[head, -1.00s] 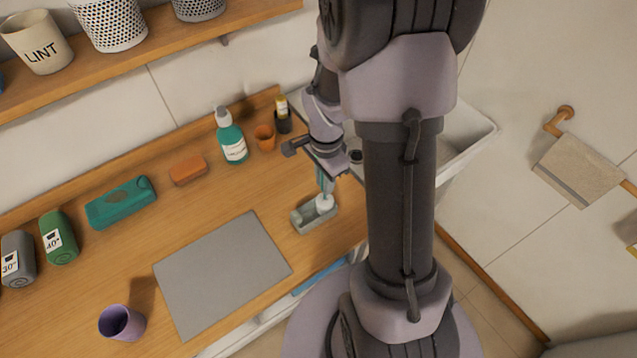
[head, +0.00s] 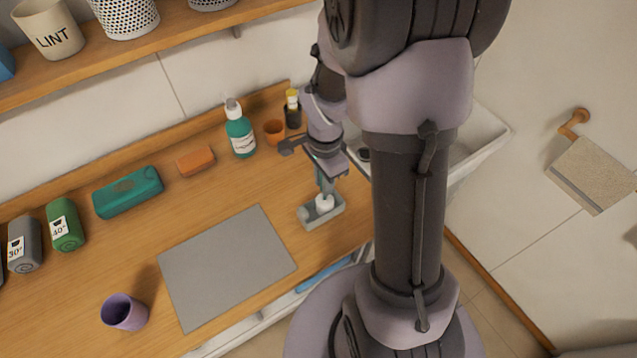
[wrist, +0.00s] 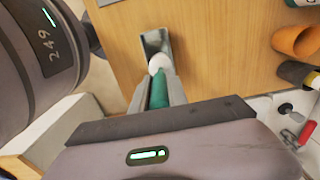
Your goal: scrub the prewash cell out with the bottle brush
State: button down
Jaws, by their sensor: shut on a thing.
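My gripper (head: 326,184) points down over a small grey tray (head: 306,222) at the front right of the wooden counter. It is shut on the green handle of the bottle brush (wrist: 158,92). The brush's white round head (head: 325,203) is down at the tray, inside its walls as far as I can see. In the wrist view the head (wrist: 158,63) shows just past my fingertips (wrist: 157,88), and the tray (wrist: 146,38) reaches beyond it. The near part of the tray is hidden by my gripper. I cannot make out the cell divisions or which cell the head is in.
A grey mat (head: 227,268) lies left of the tray. An orange cup (head: 274,131), a teal bottle (head: 240,135) and a dark yellow-topped bottle (head: 292,112) stand behind. A white basin (head: 480,142) is to the right. A purple cup (head: 124,312) stands front left.

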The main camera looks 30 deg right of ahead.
jog(key=shift+b, duration=0.6)
jog(key=shift+d+f, duration=0.15)
jog(key=shift+d, duration=1.1)
jog(key=shift+a+b, duration=0.8)
jog(key=shift+a, duration=1.6)
jog(key=shift+d, duration=2.4)
jog(key=shift+a+f, duration=0.1)
jog(key=shift+a, duration=1)
notch_tip(320, 180, up, 9)
jog(key=a+p, duration=0.2)
jog(key=p, duration=0.4)
jog(key=shift+a+r, duration=0.2)
jog(key=shift+a, duration=0.1)
